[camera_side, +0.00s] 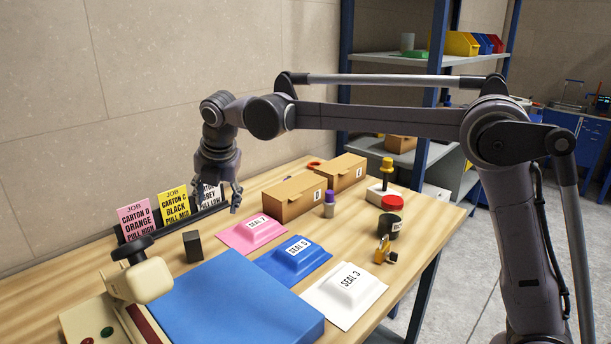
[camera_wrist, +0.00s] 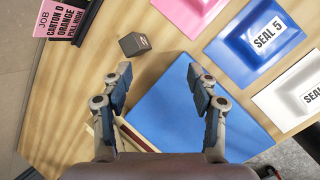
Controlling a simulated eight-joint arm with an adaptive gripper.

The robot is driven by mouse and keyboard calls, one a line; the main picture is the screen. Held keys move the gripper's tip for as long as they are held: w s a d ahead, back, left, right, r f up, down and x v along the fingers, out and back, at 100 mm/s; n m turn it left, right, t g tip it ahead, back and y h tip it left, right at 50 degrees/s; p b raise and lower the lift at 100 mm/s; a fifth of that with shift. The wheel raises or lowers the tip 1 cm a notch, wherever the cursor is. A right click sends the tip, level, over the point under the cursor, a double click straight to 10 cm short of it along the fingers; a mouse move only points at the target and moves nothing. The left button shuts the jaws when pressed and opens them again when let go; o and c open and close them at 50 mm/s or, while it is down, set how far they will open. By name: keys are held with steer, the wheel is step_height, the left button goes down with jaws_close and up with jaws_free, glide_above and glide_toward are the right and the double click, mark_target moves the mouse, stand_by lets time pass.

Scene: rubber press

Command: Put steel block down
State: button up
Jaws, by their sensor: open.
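The steel block (camera_side: 192,246) is a small dark grey block standing upright on the wooden table, in front of the job cards and left of the pink SEAL 7 tray. In the wrist view the steel block (camera_wrist: 134,44) lies beyond my fingertips, nearer the left finger. My gripper (camera_side: 217,200) is above the table, up and to the right of the block, apart from it. In the wrist view my gripper (camera_wrist: 159,72) has its fingers spread wide with nothing between them.
A blue mat (camera_side: 235,305) fills the table front, beside the press with its cream handle (camera_side: 148,281). Pink (camera_side: 252,233), blue (camera_side: 292,260) and white (camera_side: 344,294) seal trays lie to the right. Cartons (camera_side: 300,196) stand behind. Job cards (camera_side: 174,204) line the back edge.

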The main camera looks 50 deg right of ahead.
steer(key=s+d+m+t, duration=0.1)
steer(key=s+d+m, duration=0.3)
steer(key=s+m, duration=0.35)
steer(key=s+d+m, duration=0.5)
steer(key=s+m, duration=0.1)
steer(key=s, duration=0.2)
steer(key=s+d+f+m, duration=0.1)
steer(key=s+f+m, duration=0.3)
steer(key=s+m, duration=0.2)
steer(key=s+d+f+m+t+y, duration=0.1)
steer(key=s+d+f+m, duration=0.1)
steer(key=s+f+m, duration=0.2)
steer(key=s+m, duration=0.2)
steer(key=s, duration=0.1)
steer(key=shift+d+f+t, duration=0.25)
steer(key=shift+d+t, duration=0.05)
steer(key=shift+o, duration=0.3)
